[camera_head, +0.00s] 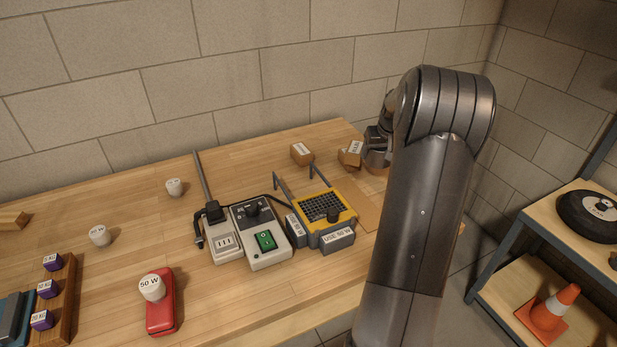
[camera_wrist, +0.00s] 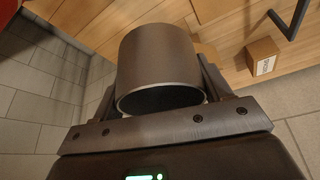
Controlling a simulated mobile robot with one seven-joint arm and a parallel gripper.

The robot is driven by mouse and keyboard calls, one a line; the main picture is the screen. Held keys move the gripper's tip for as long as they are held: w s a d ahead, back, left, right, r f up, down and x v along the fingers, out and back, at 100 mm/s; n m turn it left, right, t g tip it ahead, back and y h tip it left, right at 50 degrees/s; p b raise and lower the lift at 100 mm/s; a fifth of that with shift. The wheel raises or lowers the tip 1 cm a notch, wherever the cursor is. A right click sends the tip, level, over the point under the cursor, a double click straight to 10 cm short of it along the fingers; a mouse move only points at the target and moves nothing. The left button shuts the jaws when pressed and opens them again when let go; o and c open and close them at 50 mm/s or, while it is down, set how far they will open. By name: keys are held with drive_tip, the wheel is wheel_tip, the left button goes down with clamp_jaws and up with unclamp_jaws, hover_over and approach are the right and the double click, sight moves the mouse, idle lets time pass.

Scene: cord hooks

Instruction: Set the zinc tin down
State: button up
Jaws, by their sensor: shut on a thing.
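The zinc tin (camera_wrist: 158,52) is a plain dark-grey cylinder in the wrist view. Its dark round end faces the camera. My gripper (camera_wrist: 160,82) is shut on it, with one finger on each side. Wood surfaces lie behind the tin; I cannot tell whether it touches one. In the head view my arm covers most of the gripper area at the right end of the workbench (camera_head: 120,215), and I cannot make out the tin there for certain.
A labelled cardboard block (camera_wrist: 263,60) is right of the tin; two blocks (camera_head: 302,154) (camera_head: 350,154) lie near my wrist. A yellow-framed unit (camera_head: 324,209) and switch box (camera_head: 259,232) stand mid-bench. A shelf with a traffic cone (camera_head: 548,311) is at right.

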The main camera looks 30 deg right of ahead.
wheel_tip(320, 180, up, 7)
drive_tip(key=shift+f, duration=0.1)
drive_tip(key=w+a+n, duration=0.1)
drive_tip(key=w+a, duration=0.2)
drive_tip(key=a, duration=0.4)
drive_tip(key=w+a+n+y, duration=0.1)
drive_tip(key=w+a, duration=0.2)
drive_tip(key=a, duration=0.4)
drive_tip(key=w+a+n, duration=0.1)
drive_tip(key=w+a, duration=0.1)
drive_tip(key=a, duration=0.4)
drive_tip(key=s+a+n+y, duration=0.15)
drive_tip(key=a+n, duration=0.45)
drive_tip(key=a, duration=2.8)
drive_tip(key=shift+y, duration=0.45)
drive_tip(key=a+f, duration=0.3)
drive_tip(key=f, duration=0.1)
drive_tip(key=w+a+f, duration=0.1)
drive_tip(key=a+f, duration=0.3)
drive_tip(key=w+a+f, duration=0.1)
drive_tip(key=a+f, duration=0.3)
drive_tip(key=shift+w+a, duration=0.1)
drive_tip(key=shift+w, duration=0.1)
drive_tip(key=shift+a+f, duration=0.25)
drive_tip(key=shift+f, duration=1.85)
drive_tip(key=shift+f, duration=0.1)
